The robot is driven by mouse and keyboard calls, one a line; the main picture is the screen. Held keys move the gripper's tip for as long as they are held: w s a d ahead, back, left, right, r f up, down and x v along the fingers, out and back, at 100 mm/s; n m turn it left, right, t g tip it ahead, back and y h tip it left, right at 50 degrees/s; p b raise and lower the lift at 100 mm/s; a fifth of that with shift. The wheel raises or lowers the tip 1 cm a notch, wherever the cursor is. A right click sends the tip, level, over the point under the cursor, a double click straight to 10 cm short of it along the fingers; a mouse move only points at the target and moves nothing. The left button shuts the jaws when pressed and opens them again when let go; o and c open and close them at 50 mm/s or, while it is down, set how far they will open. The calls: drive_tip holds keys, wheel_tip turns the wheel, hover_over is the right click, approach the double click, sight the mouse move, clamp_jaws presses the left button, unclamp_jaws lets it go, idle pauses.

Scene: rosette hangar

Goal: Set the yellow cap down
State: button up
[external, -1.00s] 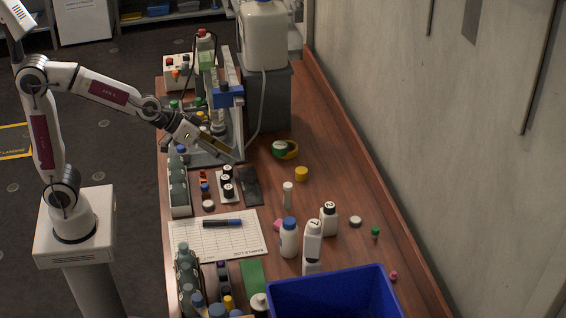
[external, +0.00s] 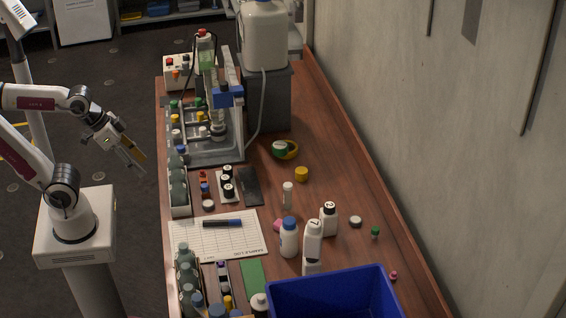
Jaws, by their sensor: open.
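The yellow cap (external: 301,174) stands on the wooden bench, right of the dark flat pad and below the green-and-yellow tape roll. Nothing touches it. My gripper (external: 138,166) is open and appears empty. It hangs off the left side of the bench, over the floor, with its fingers pointing down and right. It is well apart from the yellow cap.
A green-and-yellow tape roll (external: 285,149) lies behind the cap. A white vial (external: 288,194) and white bottles (external: 312,241) stand in front of it. A blue bin (external: 335,283) is at the bench's front. The bench right of the cap is clear.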

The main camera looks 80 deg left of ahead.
drive_tip(key=shift+g+y, duration=0.3)
drive_tip(key=shift+s+a+f, duration=0.2)
drive_tip(key=shift+s, duration=0.45)
drive_tip(key=shift+s+a+f, duration=0.15)
drive_tip(key=shift+s+a, duration=0.1)
drive_tip(key=shift+s, duration=0.4)
drive_tip(key=shift+s+a+f, duration=0.2)
drive_tip(key=shift+s, duration=0.45)
